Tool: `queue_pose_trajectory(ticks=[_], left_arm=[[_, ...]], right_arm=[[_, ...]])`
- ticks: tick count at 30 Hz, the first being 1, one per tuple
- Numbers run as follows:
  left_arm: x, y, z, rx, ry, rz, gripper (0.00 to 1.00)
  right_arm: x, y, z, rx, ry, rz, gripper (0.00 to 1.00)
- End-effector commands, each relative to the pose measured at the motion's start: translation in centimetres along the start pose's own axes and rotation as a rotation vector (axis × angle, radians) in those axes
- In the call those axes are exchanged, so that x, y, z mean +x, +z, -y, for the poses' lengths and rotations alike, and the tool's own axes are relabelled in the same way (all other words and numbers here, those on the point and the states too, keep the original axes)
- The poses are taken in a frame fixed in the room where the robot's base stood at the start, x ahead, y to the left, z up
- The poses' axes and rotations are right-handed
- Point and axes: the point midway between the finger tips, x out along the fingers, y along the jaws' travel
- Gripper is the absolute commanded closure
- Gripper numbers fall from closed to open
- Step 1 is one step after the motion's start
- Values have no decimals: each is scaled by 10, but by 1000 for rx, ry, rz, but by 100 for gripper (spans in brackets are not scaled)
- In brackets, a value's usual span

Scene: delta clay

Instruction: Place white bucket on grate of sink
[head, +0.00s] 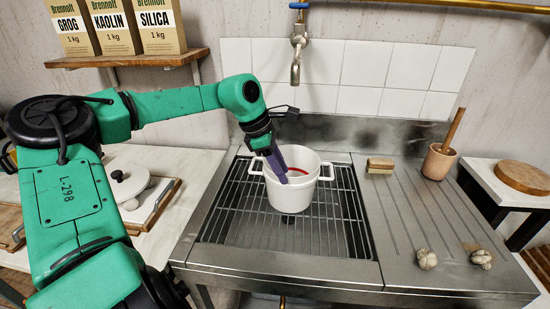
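The white bucket (290,197) stands upright over the metal grate (235,215) of the sink, towards its back middle. It has small side handles, and a thin red mark shows inside it. I cannot tell whether its base rests on the grate or hangs slightly above it. My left gripper (279,169) reaches down from the upper left, with its purple fingers at the bucket's left rim and partly inside its mouth. Whether the fingers are closed on the rim is hidden. My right gripper is out of view.
The tap (297,55) hangs behind and above the bucket. On the ribbed drainboard (420,215) are a brush (380,166), a clay pot with a wooden handle (438,162) and two pale lumps (427,259). The grate's front part is clear.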

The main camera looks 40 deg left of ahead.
Motion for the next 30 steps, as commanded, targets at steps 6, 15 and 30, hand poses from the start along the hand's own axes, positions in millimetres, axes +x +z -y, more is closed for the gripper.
queue_pose_trajectory(ticks=[6, 15, 30], left_arm=[[-40, 0, 0, 0, 2, 1, 64], [-48, 0, 0, 0, 0, 0, 64], [-74, 11, -2, 0, 0, 0, 64]], right_arm=[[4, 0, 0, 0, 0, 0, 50], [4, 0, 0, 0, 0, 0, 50], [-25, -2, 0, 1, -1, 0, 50]])
